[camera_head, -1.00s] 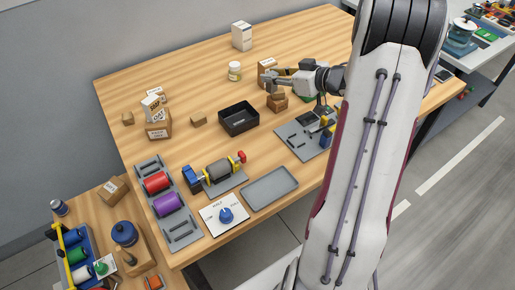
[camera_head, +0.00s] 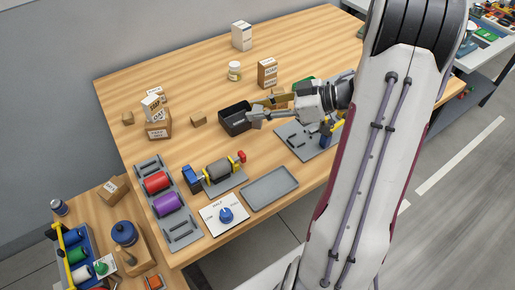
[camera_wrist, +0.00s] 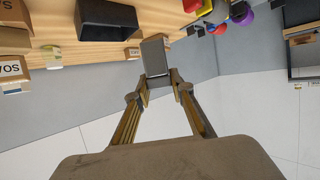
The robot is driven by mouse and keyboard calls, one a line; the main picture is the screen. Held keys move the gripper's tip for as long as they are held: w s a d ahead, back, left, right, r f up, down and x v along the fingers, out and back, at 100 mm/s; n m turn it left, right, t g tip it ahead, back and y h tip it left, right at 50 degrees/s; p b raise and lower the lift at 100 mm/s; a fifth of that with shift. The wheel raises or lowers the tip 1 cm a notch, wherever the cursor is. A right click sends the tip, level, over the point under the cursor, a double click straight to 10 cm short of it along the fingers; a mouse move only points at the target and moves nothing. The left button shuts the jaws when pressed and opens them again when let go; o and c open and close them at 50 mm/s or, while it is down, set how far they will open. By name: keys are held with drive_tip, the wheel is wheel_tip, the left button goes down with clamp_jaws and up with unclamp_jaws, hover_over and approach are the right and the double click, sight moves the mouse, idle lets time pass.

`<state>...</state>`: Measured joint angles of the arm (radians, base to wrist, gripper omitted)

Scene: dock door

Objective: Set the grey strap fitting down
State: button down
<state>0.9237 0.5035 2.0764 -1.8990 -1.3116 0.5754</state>
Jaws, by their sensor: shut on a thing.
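The grey strap fitting (camera_wrist: 155,57) is a flat grey piece held between the fingertips of my gripper (camera_wrist: 159,84) in the wrist view. Both fingers press on its sides and its far end sticks out beyond them. In the head view my gripper (camera_head: 262,108) is at the right side of the black open box (camera_head: 236,119), overlapping its right edge in the picture. The fitting is too small there to separate clearly from the fingers. The black box also shows in the wrist view (camera_wrist: 108,20), left of the fitting and apart from it.
A grey mat-like fixture (camera_head: 296,145) lies in front of my gripper. An empty grey tray (camera_head: 269,187) is near the front edge. A labelled carton (camera_head: 267,72) and a jar (camera_head: 235,71) stand behind. A small brown box (camera_head: 199,120) sits left of the black box.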

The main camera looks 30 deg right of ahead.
sight(259, 126)
drive_tip(key=shift+f, duration=3.1)
drive_tip(key=shift+f, duration=1.9)
drive_tip(key=shift+f, duration=0.15)
drive_tip(key=c, duration=1.8)
unclamp_jaws()
drive_tip(key=shift+o, duration=0.2)
drive_tip(key=shift+d+r, duration=0.1)
drive_tip(key=shift+r, duration=0.1)
drive_tip(key=v, duration=1.1)
drive_tip(key=shift+s+d, duration=0.3)
drive_tip(key=shift+s, duration=0.05)
